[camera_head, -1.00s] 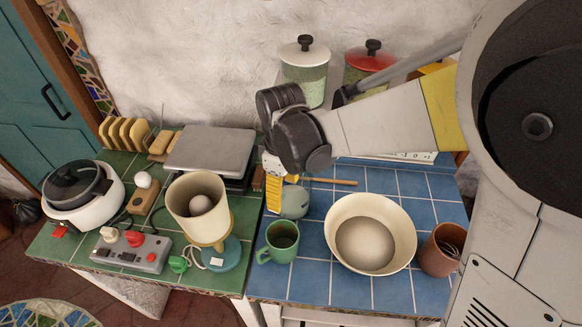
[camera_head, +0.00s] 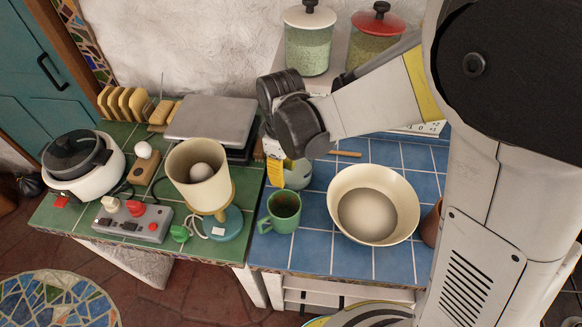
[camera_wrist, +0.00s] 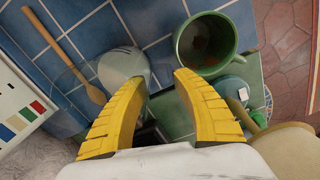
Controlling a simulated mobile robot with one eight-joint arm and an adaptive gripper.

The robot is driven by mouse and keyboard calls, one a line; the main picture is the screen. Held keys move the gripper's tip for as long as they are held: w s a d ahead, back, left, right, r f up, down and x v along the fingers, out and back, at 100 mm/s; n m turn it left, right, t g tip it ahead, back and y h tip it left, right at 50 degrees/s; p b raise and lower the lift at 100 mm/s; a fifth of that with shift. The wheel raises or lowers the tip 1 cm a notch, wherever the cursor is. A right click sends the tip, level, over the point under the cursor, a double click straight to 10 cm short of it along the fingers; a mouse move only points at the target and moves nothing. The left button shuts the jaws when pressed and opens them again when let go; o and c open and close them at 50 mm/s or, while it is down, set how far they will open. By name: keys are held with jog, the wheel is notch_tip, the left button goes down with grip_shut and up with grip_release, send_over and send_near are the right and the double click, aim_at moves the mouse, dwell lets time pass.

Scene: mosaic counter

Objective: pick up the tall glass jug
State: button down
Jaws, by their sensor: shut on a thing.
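The tall glass jug (camera_head: 298,174) is a pale, see-through vessel on the blue-tiled counter, behind the green mug. My wrist hides part of it in the head view. My gripper (camera_head: 275,176) points down at the jug's left side. In the wrist view the yellow fingers of my gripper (camera_wrist: 162,80) stand apart, shut on the jug. The jug's rounded grey-white part (camera_wrist: 123,68) shows beside the left fingertip. The clear glass makes the exact contact hard to see. I cannot see the jug clear of the counter.
The green mug (camera_head: 283,211) stands close in front of the jug. A cream bowl (camera_head: 401,215) is to the right, and a wooden spoon (camera_head: 345,153) lies behind. A cream lamp (camera_head: 198,187) stands left. Two lidded jars (camera_head: 309,50) (camera_head: 373,48) are at the back.

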jog(key=shift+r, duration=0.1)
notch_tip(320, 180, up, 10)
jog(key=p, duration=0.2)
jog(key=shift+p, duration=0.4)
jog(key=c, duration=1.9)
grip_release()
jog(key=shift+c, duration=0.2)
grip_shut()
